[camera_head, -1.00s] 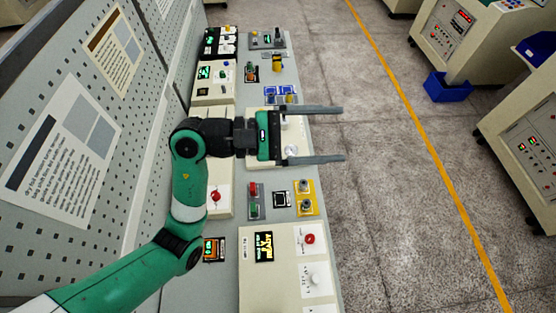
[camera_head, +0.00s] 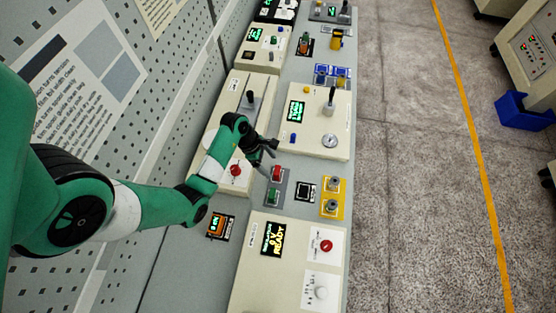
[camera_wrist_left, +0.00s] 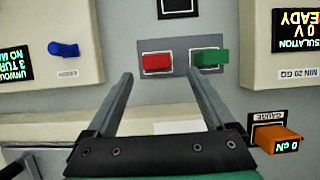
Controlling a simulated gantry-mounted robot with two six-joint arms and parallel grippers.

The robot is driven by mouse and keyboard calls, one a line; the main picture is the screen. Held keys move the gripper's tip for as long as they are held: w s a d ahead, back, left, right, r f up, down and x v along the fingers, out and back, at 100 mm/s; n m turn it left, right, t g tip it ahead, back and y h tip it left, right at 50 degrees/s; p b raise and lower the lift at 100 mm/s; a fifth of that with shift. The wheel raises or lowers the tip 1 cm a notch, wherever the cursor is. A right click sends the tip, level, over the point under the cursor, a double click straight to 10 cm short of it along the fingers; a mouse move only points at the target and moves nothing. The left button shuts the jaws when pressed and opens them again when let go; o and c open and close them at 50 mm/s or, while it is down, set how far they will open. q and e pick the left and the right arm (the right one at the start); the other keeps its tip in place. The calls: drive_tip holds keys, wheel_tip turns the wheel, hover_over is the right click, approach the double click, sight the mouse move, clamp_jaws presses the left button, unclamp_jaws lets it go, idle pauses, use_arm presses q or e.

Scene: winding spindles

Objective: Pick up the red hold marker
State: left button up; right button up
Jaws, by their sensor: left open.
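A small red block (camera_head: 277,172) sits on a grey plate on the bench, beside a green block (camera_head: 273,196). No label names a hold marker, but this red block also shows in the left wrist view (camera_wrist_left: 157,62), left of the green one (camera_wrist_left: 210,57). My left gripper (camera_head: 271,153) is open and empty, just behind the red block in the head view. In the left wrist view my fingers (camera_wrist_left: 160,76) point toward the red block, which lies just beyond the gap between their tips, apart from them. My right gripper is not in view.
Cream panels surround the plate: one with a lever and gauge (camera_head: 318,119), one with a READY display (camera_head: 293,270). A red knob (camera_head: 235,170) stands close to my left wrist. A yellow switch plate (camera_head: 334,198) lies to the right. An orange-faced display (camera_wrist_left: 277,135) is near my right-hand finger.

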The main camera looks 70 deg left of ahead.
sight(277, 172)
use_arm(q)
drive_tip(key=x, duration=0.3)
drive_tip(key=shift+r, duration=0.1)
drive_tip(key=x, duration=0.1)
drive_tip(key=b+x, duration=0.1)
drive_tip(key=x, duration=0.1)
drive_tip(key=b+x, duration=0.1)
drive_tip(key=shift+a+f, duration=0.25)
drive_tip(key=shift+w+d+f, duration=0.1)
drive_tip(key=shift+w+f, duration=0.1)
drive_tip(key=shift+f, duration=0.2)
clamp_jaws()
drive_tip(key=shift+r, duration=0.15)
